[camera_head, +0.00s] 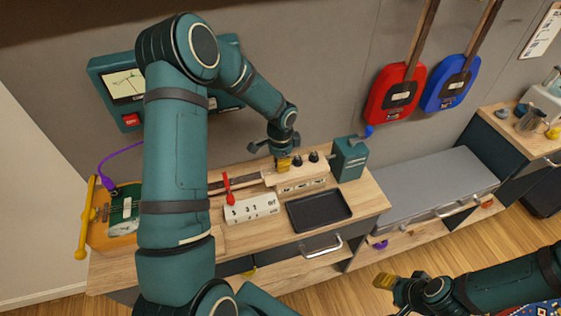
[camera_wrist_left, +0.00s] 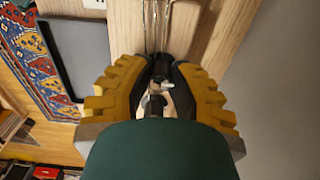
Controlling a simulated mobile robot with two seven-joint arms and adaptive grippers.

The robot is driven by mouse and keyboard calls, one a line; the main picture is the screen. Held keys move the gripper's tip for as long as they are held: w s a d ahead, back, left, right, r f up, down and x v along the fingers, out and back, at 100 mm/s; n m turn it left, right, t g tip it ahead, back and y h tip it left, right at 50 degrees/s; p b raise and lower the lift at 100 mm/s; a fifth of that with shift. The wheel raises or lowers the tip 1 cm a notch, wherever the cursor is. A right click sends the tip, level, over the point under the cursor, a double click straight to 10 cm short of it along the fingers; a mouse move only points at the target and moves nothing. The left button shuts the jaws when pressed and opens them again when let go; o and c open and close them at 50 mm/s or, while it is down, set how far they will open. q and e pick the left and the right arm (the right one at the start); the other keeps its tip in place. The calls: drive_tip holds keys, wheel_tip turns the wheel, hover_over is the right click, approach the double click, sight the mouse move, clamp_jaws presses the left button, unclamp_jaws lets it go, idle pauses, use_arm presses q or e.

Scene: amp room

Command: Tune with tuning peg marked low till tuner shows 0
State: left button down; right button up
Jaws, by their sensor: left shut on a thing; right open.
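A wooden headstock (camera_head: 322,172) with black tuning pegs (camera_head: 314,156) lies on the bench; its labels are too small to read. My left gripper (camera_head: 283,164) is above its left end, shut on a black peg. In the left wrist view, the yellow fingers of this gripper (camera_wrist_left: 157,95) close around the dark peg (camera_wrist_left: 154,106), with strings running up beyond. I cannot tell whether this is the low peg. A teal wall unit (camera_head: 127,84) has a screen with a line display; its reading is illegible and my arm hides part of it. My right gripper (camera_head: 384,282) is open, low at the right.
A white block (camera_head: 251,208) with numbers and a red lever (camera_head: 228,186) stands left of a black tray (camera_head: 319,211). A teal box (camera_head: 349,158) stands right of the headstock. Red (camera_head: 396,94) and blue (camera_head: 451,88) instruments hang on the wall. The grey bench (camera_head: 425,188) is clear.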

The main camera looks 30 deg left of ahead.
use_arm(q)
drive_tip(key=m, duration=0.3)
drive_tip(key=shift+m+p, duration=0.8)
drive_tip(key=shift+m, duration=1.4)
drive_tip(key=c, duration=0.8)
unclamp_jaws()
drive_tip(key=shift+r, duration=0.15)
wheel_tip(320, 180, up, 12)
